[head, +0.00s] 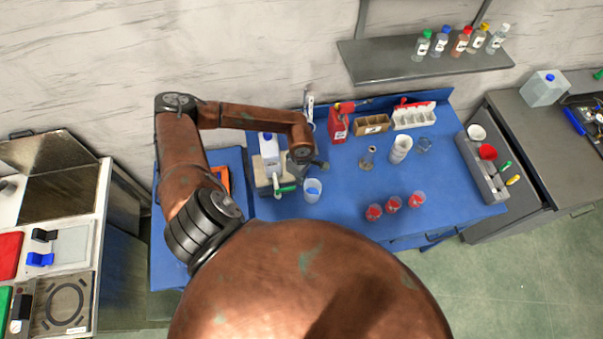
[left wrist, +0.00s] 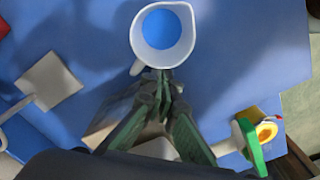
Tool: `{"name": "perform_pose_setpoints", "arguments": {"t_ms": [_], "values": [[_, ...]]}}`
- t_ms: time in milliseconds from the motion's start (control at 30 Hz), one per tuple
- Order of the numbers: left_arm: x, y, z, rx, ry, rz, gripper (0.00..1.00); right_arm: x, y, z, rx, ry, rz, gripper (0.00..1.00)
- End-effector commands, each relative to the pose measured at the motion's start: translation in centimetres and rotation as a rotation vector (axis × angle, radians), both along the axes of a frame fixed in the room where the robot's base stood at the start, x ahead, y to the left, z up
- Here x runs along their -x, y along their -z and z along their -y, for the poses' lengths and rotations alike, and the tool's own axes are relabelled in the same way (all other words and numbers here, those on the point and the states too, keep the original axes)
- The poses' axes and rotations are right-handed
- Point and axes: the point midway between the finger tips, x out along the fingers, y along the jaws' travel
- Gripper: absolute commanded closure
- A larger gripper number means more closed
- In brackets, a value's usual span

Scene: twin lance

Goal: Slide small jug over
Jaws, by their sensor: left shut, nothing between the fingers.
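The small white jug (head: 312,194) stands on the blue table, with a blue content or inside showing from above. In the left wrist view the jug (left wrist: 183,58) is upright, with its spout at the upper right and its handle (left wrist: 137,67) at the lower left. My left gripper (head: 312,166) is just behind the jug in the head view. In the left wrist view its shut, empty fingers (left wrist: 164,78) are right at the jug's near wall; I cannot tell whether they touch it. My right gripper is not in view.
Several red-filled cups (head: 394,203) stand to the right. A flask (head: 368,158) and a taller white jug (head: 400,150) are farther back. Blue tabletop between is clear.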

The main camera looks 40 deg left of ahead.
Motion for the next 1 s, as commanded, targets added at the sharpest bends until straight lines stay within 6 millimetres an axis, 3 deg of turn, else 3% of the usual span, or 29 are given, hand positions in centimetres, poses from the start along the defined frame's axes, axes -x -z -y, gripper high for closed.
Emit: {"name": "perform_pose_setpoints", "arguments": {"t_ms": [233,600,833,1000], "values": [[-0.1,2.1,0.1,0.001,0.002,0.001,1.00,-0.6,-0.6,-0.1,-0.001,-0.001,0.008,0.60],[-0.2,2.3,0.3,0.002,0.003,0.002,1.00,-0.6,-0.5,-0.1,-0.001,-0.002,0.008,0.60],[-0.6,2.7,3.8,0.005,0.006,0.003,1.00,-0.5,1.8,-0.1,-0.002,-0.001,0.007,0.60],[-0.7,2.4,5.1,0.001,0.003,0.002,1.00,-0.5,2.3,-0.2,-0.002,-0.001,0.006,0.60]]}}
